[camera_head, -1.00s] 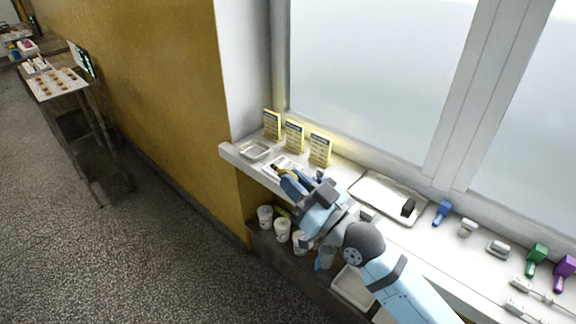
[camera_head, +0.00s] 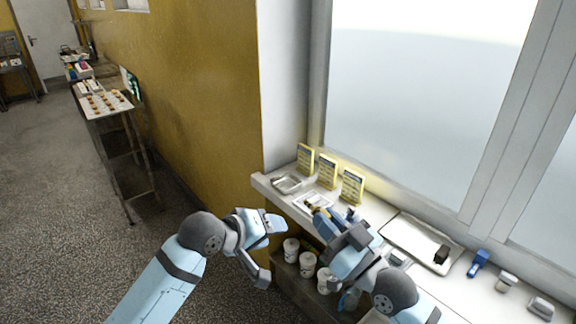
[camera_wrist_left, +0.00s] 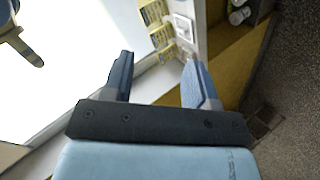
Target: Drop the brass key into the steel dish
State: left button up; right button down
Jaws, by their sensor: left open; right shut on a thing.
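The steel dish (camera_head: 287,184) is a small, shallow, square metal dish at the left end of the white window sill. My right gripper (camera_head: 317,213) is shut at a white tray (camera_head: 325,197) just right of the dish. A small brass-coloured bit, apparently the brass key (camera_head: 311,206), shows at its fingertips; its shape is mostly hidden by the fingers. My left gripper (camera_head: 267,252) is open and empty in front of the sill, left of the right arm. Its two spread fingers also show in the left wrist view (camera_wrist_left: 160,78).
Several yellow cards (camera_head: 327,171) stand behind the dish against the window. A large steel tray (camera_head: 408,236) with a black block (camera_head: 441,254) lies farther right. White tubs (camera_head: 307,264) stand on a shelf below the sill. A rack with a tray (camera_head: 104,104) stands far left.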

pick_arm(q)
jog(key=n+g, duration=0.1)
jog(key=g, duration=0.1)
send_near(311, 205)
jog(key=w+f, duration=0.3)
jog(key=w, duration=0.3)
jog(key=s+d+r+n+g+y, duration=0.3)
jog(key=s+r+y, duration=0.15)
jog(key=r, duration=0.25)
jog(key=x, duration=1.1)
jog(key=shift+w+a+f, duration=0.1)
jog(key=shift+w+f, duration=0.05)
jog(key=shift+w, duration=0.05)
jog(key=c, duration=0.8)
jog(key=o, duration=0.8)
